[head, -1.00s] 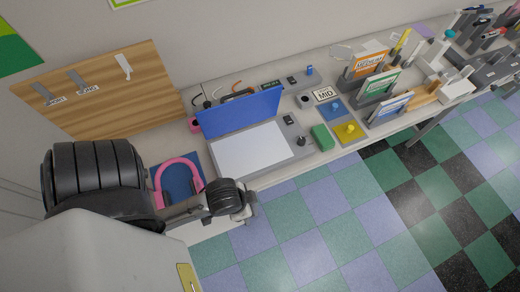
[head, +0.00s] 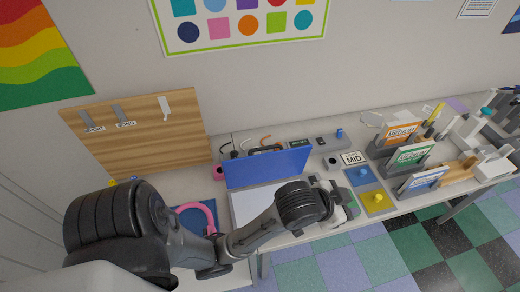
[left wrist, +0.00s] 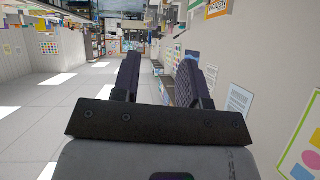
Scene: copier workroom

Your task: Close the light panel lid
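The light panel (head: 246,205) lies on the bench as a flat white surface in a grey frame. Its blue lid (head: 267,168) stands raised along the back edge, so the panel is open. My left arm reaches across the panel's front right and hides part of it. My left gripper (head: 345,204) is beyond the panel's right side, in front of the lid, and does not visibly touch the lid. In the left wrist view the left gripper (left wrist: 160,78) has its two dark fingers apart with nothing between them. My right gripper is not in view.
Right of the panel are a MID sign (head: 354,158), a blue square (head: 361,176), a yellow knob (head: 378,197) and labelled card holders (head: 410,156). A pink horseshoe-shaped thing (head: 207,212) lies left of the panel. A wooden board (head: 145,135) stands behind at left.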

